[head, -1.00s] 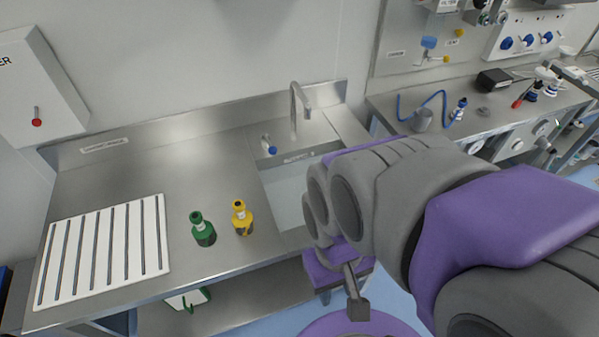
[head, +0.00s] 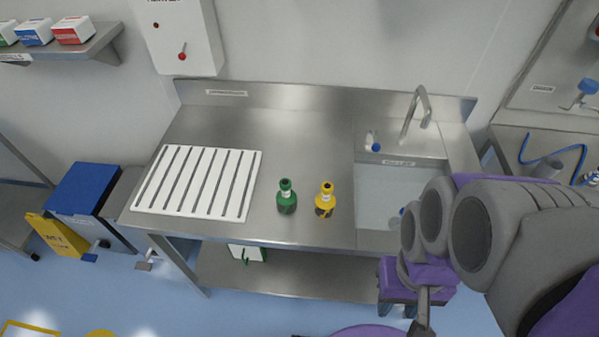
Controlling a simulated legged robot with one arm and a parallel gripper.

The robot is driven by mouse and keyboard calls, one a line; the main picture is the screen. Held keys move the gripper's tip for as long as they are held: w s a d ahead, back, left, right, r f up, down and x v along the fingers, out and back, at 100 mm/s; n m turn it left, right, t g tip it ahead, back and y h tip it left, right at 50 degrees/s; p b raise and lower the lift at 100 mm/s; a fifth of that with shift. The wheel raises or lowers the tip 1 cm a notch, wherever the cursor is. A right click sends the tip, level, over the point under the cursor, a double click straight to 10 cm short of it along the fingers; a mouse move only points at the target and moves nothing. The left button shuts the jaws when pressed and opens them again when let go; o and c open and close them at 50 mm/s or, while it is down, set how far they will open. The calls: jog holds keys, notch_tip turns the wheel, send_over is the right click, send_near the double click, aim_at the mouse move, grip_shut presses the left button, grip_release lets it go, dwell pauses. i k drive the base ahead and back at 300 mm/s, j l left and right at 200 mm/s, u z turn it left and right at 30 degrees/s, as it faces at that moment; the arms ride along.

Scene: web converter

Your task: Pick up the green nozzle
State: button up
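The green nozzle (head: 287,197) stands upright on the steel counter, between the white slatted rack and a yellow nozzle (head: 325,200). The yellow one stands close to its right, apart from it. My gripper (head: 423,312) is at the lower right, below and in front of the sink, well away from the green nozzle. Only a narrow grey finger part shows under the purple wrist, and I cannot tell if it is open or shut. Nothing is seen held in it.
The steel counter (head: 292,133) has free room behind the nozzles. A white slatted rack (head: 251,158) lies at left. The sink (head: 381,177) with a tap (head: 416,108) is at right. A blue-lidded bin (head: 82,190) and yellow wet-floor sign (head: 58,236) stand on the floor at left.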

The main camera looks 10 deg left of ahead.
aim_at(286, 198)
jog(key=j+z, duration=0.25)
jog(key=j, duration=0.15)
jog(key=k+j+z, duration=0.2)
jog(key=j, duration=0.2)
jog(key=k+j+z, duration=0.1)
jog(key=j+z, duration=0.15)
jog(key=k+j+z, duration=0.2)
jog(key=j, duration=0.25)
jog(key=k+j+z, duration=0.25)
jog(key=i+j, duration=0.1)
